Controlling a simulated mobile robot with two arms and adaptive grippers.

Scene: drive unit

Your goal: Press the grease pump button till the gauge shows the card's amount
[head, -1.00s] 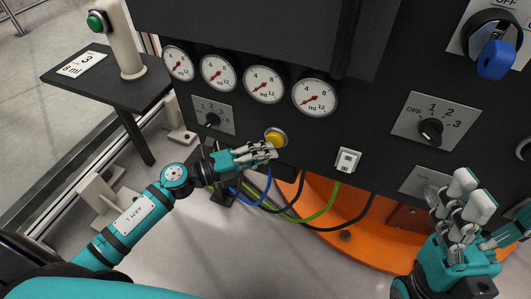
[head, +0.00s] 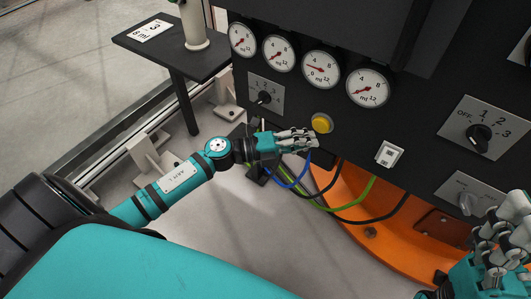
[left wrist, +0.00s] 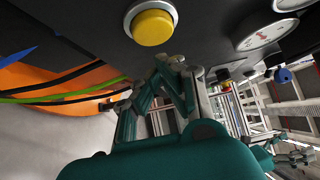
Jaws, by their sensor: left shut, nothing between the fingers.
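The yellow pump button (head: 321,123) sits on the dark panel below the gauges. It is large in the left wrist view (left wrist: 153,26), where my shut fingers are apart from it. My left gripper (head: 312,140) is shut and empty just below the button. The third gauge (head: 321,69) has its needle pointing left, about 3 by eye. The first (head: 242,40), second (head: 278,53) and fourth (head: 368,87) gauges read near zero. The card (head: 150,31) shows a 3 and an amount in ml I cannot read surely. My right gripper (head: 503,232) is partly cut off.
A numbered selector knob (head: 265,97) is left of the button. A white rocker switch (head: 389,153) is to its right. Blue, green and black cables (head: 325,205) hang below, before an orange base (head: 360,225). A black side table (head: 190,66) stands left.

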